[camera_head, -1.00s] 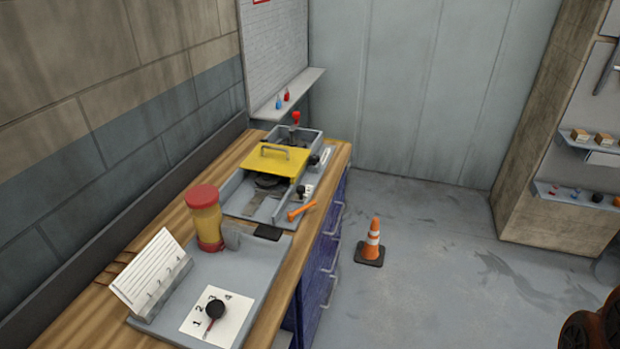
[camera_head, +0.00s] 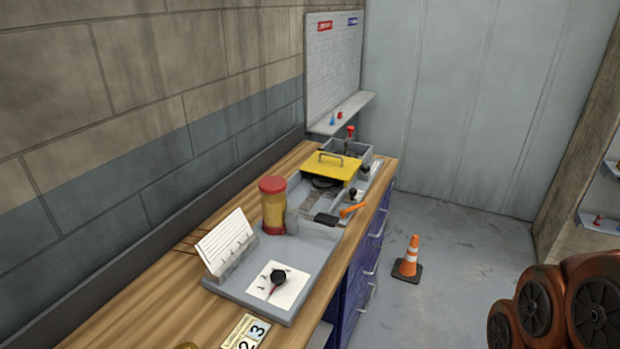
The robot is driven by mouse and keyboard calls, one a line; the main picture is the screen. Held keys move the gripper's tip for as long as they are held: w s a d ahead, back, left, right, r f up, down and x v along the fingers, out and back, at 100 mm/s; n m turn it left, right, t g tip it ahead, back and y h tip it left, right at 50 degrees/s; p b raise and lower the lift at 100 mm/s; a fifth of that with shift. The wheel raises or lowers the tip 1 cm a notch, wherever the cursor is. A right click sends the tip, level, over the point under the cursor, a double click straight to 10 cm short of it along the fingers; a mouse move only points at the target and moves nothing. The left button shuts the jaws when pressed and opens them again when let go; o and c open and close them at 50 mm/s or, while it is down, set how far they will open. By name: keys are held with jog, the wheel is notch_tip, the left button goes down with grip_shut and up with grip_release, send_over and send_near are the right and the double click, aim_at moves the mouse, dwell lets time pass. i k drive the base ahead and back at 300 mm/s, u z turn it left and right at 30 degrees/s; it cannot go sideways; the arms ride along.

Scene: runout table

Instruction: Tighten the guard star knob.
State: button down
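The yellow guard (camera_head: 326,168) with a grey handle sits on the grey machine at the far end of the wooden bench. A small dark knob (camera_head: 352,194) shows at the guard's near right side. It is too small for me to tell whether it is the star knob, or how tight it is. A red-topped part (camera_head: 350,130) stands behind the guard. My gripper is not in view.
A grey tray (camera_head: 240,288) holds a white card rack (camera_head: 226,243), a red-lidded yellow jar (camera_head: 272,205) and a dark round gauge (camera_head: 278,277) on a white sheet. An orange-handled tool (camera_head: 352,210) lies by the machine. A traffic cone (camera_head: 409,258) stands on the floor.

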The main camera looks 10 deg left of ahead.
aim_at(366, 168)
jog(key=u, duration=0.25)
jog(key=i, duration=1)
